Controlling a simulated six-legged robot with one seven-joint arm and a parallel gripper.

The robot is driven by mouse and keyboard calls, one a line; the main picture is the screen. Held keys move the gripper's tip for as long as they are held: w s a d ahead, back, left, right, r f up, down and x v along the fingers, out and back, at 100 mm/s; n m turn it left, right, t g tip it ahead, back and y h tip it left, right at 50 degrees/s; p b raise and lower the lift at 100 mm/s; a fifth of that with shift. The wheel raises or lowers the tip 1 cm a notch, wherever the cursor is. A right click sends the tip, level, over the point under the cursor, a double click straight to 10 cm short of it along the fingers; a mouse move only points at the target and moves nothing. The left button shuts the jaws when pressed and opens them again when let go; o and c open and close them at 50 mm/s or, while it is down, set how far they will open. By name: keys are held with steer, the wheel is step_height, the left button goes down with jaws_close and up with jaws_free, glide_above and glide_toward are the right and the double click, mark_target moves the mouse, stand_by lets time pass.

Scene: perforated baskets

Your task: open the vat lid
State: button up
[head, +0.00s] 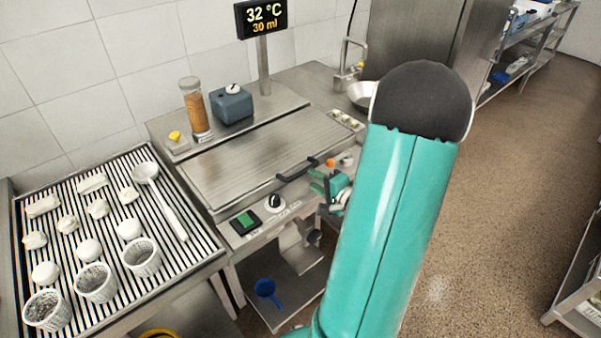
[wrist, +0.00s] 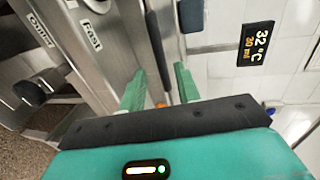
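The vat lid (head: 240,160) is a flat brushed-steel panel on the steel unit and lies shut. Its dark bar handle (head: 297,168) is on the front edge, toward the right. My gripper (head: 322,182) is just right of and in front of the handle. In the wrist view, the two green fingers of my gripper (wrist: 159,88) are apart, with the dark handle bar (wrist: 157,40) in line with the gap between them. The fingers do not appear to press on it; exact depth is unclear. My arm hides the unit's right front.
A black dial (head: 274,203) and green-lit switch (head: 245,221) are on the front panel. A spice jar (head: 195,110) and blue-grey box (head: 232,106) stand on the ledge behind the lid. A display (head: 262,18) rises behind. A slatted rack (head: 190,225) holds baskets, dough pieces and a ladle.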

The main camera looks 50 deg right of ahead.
mark_target(302, 171)
steer(key=x, duration=0.6)
steer(key=shift+w+a, duration=0.1)
steer(key=shift+w, duration=0.3)
jaws_close()
